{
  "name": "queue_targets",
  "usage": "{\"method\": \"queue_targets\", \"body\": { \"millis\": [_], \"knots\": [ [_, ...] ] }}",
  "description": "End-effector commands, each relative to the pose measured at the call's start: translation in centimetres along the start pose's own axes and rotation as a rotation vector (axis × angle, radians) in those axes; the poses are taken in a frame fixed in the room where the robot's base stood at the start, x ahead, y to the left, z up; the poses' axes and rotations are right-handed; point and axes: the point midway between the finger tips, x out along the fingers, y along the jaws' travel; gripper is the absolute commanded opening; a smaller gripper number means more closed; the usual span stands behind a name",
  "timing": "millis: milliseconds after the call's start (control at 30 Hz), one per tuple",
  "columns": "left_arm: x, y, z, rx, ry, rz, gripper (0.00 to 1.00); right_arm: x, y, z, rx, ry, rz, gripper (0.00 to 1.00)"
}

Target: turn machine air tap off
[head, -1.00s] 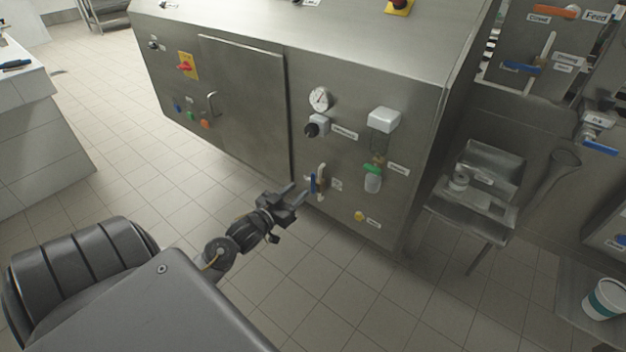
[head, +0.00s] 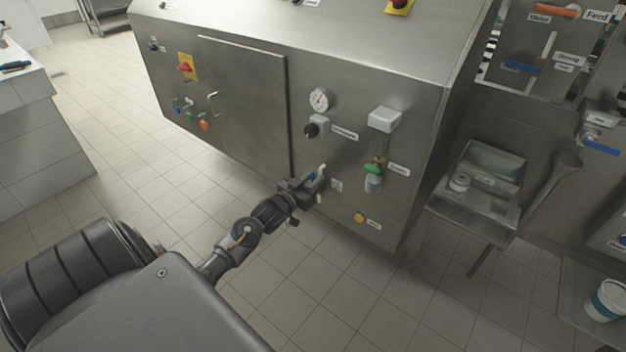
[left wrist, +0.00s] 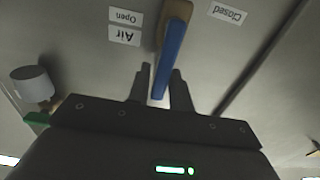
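The machine air tap has a blue lever handle, seen in the head view (head: 312,176) low on the machine's front panel. Labels "Air" and "Open" (left wrist: 124,28) are on one side, and "Closed" (left wrist: 227,13) is on the other. My left gripper (head: 318,180) is at the tap, fingers apart on either side of the handle (left wrist: 161,75). I cannot tell whether either finger touches it. My right gripper is not in view.
The tiled floor (head: 340,300) in front is clear.

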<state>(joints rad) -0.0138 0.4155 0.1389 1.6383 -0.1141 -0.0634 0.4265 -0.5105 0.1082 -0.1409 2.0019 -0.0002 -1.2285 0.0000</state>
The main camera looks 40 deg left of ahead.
Motion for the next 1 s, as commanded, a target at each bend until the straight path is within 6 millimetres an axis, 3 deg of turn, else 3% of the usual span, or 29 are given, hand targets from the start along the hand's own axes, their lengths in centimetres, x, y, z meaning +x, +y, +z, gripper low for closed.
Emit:
{"method": "queue_targets", "body": {
  "millis": [167, 633, 1000],
  "knots": [
    [0.0, 0.0, 0.0, 0.000, 0.000, 0.000, 0.00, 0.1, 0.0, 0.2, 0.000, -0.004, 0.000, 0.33],
    [0.1, 0.1, -0.1, -0.033, 0.001, 0.004, 0.00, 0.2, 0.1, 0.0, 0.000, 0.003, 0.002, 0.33],
    [0.7, -0.6, -0.2, -0.276, -0.004, 0.014, 0.00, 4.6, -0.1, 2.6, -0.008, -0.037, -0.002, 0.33]
  ]
}}
